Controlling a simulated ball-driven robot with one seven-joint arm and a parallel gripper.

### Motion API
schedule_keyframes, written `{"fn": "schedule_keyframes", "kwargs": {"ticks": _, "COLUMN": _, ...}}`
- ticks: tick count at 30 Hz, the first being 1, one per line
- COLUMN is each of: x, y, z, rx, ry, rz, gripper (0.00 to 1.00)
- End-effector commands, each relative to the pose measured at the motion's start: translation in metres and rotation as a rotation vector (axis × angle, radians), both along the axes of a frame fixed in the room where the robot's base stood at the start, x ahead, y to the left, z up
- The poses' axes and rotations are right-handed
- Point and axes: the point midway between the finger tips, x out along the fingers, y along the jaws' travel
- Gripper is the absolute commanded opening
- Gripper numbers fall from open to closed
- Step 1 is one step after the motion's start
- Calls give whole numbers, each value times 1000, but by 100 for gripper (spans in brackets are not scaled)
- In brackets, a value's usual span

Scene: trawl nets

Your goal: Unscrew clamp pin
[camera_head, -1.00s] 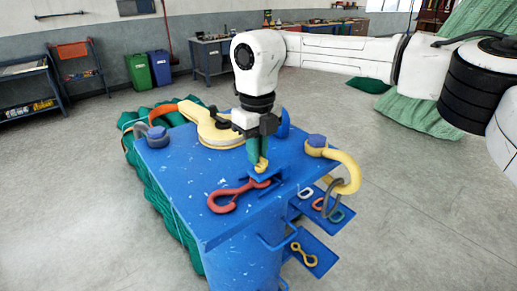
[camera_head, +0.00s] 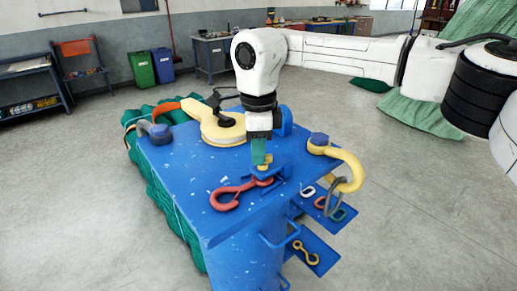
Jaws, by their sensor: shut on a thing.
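The blue work stand (camera_head: 185,180) has a small blue clamp at its front right edge. A yellow clamp pin (camera_head: 265,169) stands at the clamp, and only its lower part shows below the fingers. My gripper (camera_head: 261,160) comes straight down from above with green fingers and is shut on the pin's top. The fingers are seen edge-on, so the far one is hidden.
A yellow hook on a blue bolt (camera_head: 345,165) is to the right, and a grey hook (camera_head: 155,132) to the left. A round yellow part (camera_head: 215,125) lies behind my gripper. Side shelves (camera_head: 313,255) hold small links. Green netting (camera_head: 170,225) hangs at the left side.

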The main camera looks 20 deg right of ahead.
Motion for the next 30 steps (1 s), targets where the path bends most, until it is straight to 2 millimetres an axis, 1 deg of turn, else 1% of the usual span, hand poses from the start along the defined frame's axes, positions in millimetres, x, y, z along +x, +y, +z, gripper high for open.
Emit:
{"fn": "schedule_keyframes", "kwargs": {"ticks": 1, "x": -2, "y": 0, "z": -5, "rx": -3, "ry": 6, "rz": 46, "gripper": 0}}
{"fn": "schedule_keyframes", "kwargs": {"ticks": 21, "x": -9, "y": -1, "z": -6, "rx": -2, "ry": 9, "rz": 681, "gripper": 0}}
{"fn": "schedule_keyframes", "kwargs": {"ticks": 30, "x": -12, "y": -2, "z": -6, "rx": -2, "ry": 10, "rz": 937, "gripper": 0}}
